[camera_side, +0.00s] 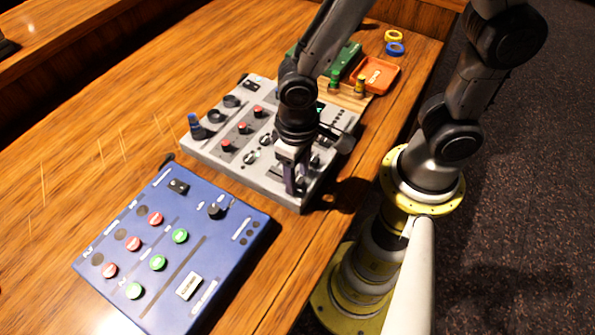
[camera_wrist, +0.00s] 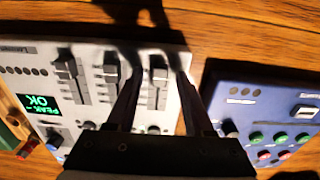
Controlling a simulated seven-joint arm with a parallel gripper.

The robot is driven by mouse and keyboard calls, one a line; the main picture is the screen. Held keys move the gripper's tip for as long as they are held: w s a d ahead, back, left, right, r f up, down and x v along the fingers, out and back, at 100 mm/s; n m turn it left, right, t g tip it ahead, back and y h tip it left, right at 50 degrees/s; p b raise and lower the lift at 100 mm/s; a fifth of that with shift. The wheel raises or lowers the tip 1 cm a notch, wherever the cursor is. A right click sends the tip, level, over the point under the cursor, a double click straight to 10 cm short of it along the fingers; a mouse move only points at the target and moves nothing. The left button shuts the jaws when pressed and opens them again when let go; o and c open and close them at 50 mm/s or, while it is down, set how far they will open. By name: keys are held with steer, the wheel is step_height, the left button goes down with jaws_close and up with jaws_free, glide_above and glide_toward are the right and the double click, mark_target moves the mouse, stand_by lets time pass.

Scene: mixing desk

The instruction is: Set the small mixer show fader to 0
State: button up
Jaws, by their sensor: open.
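The small grey mixer (camera_side: 225,150) lies on the wooden desk in the side view, and fills the left and middle of the wrist view (camera_wrist: 90,45). Its faders are a left one (camera_wrist: 66,68), a middle one (camera_wrist: 110,72) and a right one (camera_wrist: 158,75) in the wrist view. Their labels are too small to read, so I cannot tell which is the show fader. My gripper (camera_side: 290,182) is low over the mixer's near right end. In the wrist view my gripper (camera_wrist: 158,72) is open, its fingers on either side of the right fader; contact cannot be told.
A blue button panel (camera_side: 175,250) lies left of the mixer, close by. A lit green display (camera_wrist: 46,105) on the mixer reads "PEAK - OK". An orange tray (camera_side: 377,75) and tape rolls (camera_side: 394,48) stand behind. Bare desk lies to the left.

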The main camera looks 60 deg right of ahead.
jaws_close()
stand_by(1.4)
